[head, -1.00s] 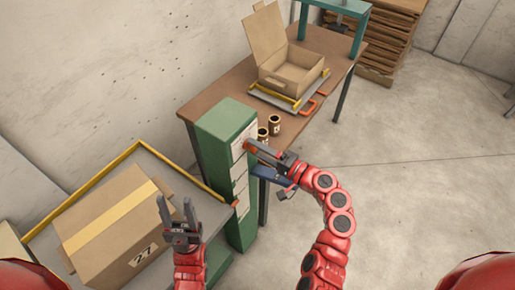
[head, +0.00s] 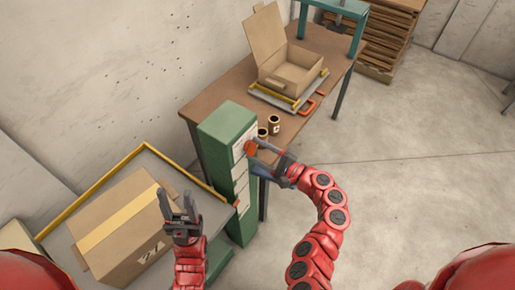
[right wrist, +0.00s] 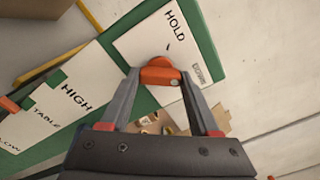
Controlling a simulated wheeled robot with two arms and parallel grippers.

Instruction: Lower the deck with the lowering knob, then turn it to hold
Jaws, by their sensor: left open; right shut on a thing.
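The orange lowering knob (right wrist: 160,73) sits on a white plate on the green column (head: 221,130). My right gripper (head: 251,147) is shut on the knob; in the right wrist view its fingertips close on both sides. The plate reads HOLD (right wrist: 175,27) above the knob and DOWN (right wrist: 198,75) beside it. The grey deck (head: 181,177) with yellow rails is left of the column and carries a closed cardboard box (head: 112,238). My left gripper (head: 177,197) is open and empty, in front of the box.
A scale marked HIGH, TABLE and LOW is on the column, with an orange pointer (right wrist: 9,104) beside its lower part. Behind stands a wooden table (head: 228,86) with an open box (head: 290,72) on a tray and two small brown jars (head: 268,127). Floor at right is clear.

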